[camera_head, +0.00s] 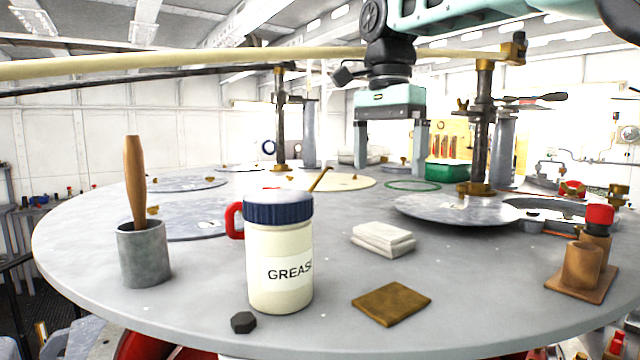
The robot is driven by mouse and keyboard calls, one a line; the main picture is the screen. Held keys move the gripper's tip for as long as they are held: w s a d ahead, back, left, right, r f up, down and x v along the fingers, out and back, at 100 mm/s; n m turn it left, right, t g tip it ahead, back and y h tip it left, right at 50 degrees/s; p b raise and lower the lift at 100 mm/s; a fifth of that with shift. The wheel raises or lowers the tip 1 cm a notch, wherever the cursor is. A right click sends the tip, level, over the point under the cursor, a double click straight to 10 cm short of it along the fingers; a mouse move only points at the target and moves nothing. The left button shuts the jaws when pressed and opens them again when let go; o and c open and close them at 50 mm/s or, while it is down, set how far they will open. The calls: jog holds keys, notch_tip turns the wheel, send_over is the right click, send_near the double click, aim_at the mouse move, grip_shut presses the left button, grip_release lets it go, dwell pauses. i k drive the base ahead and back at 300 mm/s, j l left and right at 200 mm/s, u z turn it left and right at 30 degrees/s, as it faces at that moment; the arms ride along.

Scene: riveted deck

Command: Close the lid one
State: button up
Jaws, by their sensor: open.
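My gripper (391,152) hangs in the upper middle, fingers pointing down and spread apart, with nothing between them. It is above the far part of the round grey deck (330,285). A grey round lid (458,209) lies at the right, at the foot of a brass-and-dark post (482,130). Beside it on the right is an open hatch ring (560,218), which the lid does not cover fully. Other flat round plates lie at the left (186,184) and centre back (330,181). I cannot tell which is lid one.
In front stand a grease jar (279,255), a grey cup (143,255) with a wooden handle, folded cloth (383,239), a brown pad (391,303), a dark nut (243,322) and a copper holder (581,268). A long pale bar (200,62) crosses above.

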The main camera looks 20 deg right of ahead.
aim_at(460, 209)
jog(key=k, duration=1)
